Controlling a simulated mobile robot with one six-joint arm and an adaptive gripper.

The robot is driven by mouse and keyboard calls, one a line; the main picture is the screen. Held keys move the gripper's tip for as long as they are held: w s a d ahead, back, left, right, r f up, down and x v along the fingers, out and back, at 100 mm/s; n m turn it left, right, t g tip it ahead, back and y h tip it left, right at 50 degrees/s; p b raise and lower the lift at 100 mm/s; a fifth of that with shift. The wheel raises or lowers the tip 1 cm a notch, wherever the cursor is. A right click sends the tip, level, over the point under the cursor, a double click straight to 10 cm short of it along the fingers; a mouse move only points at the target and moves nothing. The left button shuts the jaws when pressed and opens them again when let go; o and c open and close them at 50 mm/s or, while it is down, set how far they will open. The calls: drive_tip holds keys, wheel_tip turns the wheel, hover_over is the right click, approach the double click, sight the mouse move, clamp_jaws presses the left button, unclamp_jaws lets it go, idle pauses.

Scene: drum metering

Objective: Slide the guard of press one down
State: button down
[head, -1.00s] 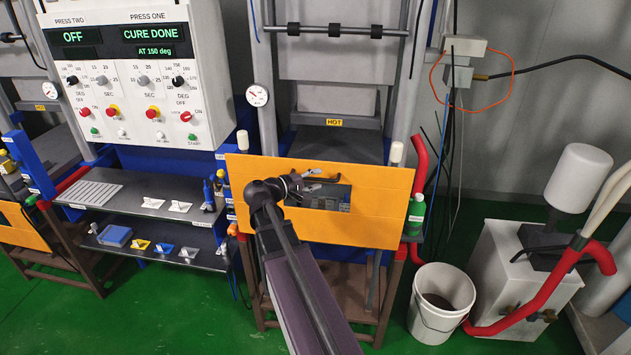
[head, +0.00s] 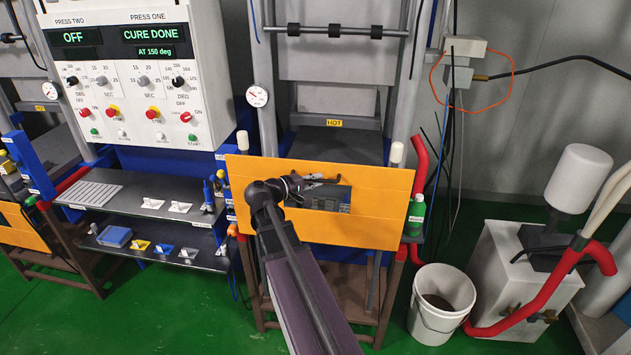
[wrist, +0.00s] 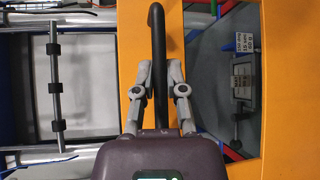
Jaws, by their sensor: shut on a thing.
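The guard of press one (head: 375,215) is an orange panel with a window, at the front of the right-hand press. It sits low, and the dark platen area marked HOT shows above it. My gripper (head: 300,184) is at the guard's upper middle, by the window. In the wrist view my gripper (wrist: 160,75) is shut on the guard's black bar handle (wrist: 157,28), with a finger on each side. The orange guard (wrist: 202,15) also shows there behind the handle. My arm hides part of the guard's lower left in the head view.
A control panel (head: 130,75) at upper left reads CURE DONE for press one. A shelf (head: 115,195) with small samples stands left of the guard. A white bucket (head: 440,300) and a red pipe (head: 540,295) stand at the right. Green floor is open in front.

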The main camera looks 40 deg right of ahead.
wheel_tip(320, 180, down, 37)
drive_tip(key=b, duration=3.7)
drive_tip(key=shift+s+f, duration=0.15)
drive_tip(key=c, duration=0.7)
unclamp_jaws()
